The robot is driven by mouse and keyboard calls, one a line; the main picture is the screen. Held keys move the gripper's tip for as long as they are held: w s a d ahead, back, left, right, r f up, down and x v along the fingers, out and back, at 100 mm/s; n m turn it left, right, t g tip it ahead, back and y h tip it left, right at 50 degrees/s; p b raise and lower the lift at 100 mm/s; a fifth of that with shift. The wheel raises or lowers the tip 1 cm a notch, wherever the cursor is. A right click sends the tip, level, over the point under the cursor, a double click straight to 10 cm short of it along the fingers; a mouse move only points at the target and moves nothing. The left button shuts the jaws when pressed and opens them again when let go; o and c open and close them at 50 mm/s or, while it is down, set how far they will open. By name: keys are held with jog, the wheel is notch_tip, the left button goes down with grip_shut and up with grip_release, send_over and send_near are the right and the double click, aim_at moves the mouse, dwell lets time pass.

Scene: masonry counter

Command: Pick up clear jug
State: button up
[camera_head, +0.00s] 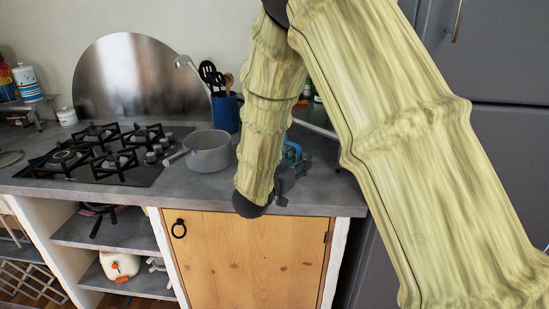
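I cannot make out a clear jug in this view; the area behind my arm is hidden. My gripper (288,174) is dark grey and partly hidden behind my forearm, low over the counter's right part near its front edge. A small blue piece (292,151) shows at the gripper; I cannot tell whether it is part of it or a separate thing. The fingers are not clear enough to show whether they are open or shut.
The grey counter (200,190) holds a black gas hob (100,155), a grey saucepan (209,152) and a blue utensil holder (226,113) left of my arm. A wooden cupboard door (245,260) is below. A tall grey cabinet (505,70) stands at right.

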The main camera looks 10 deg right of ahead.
jog(key=shift+w+d, duration=0.3)
jog(key=shift+w, duration=0.05)
jog(key=shift+c, duration=0.5)
grip_shut()
jog(key=shift+r, duration=0.2)
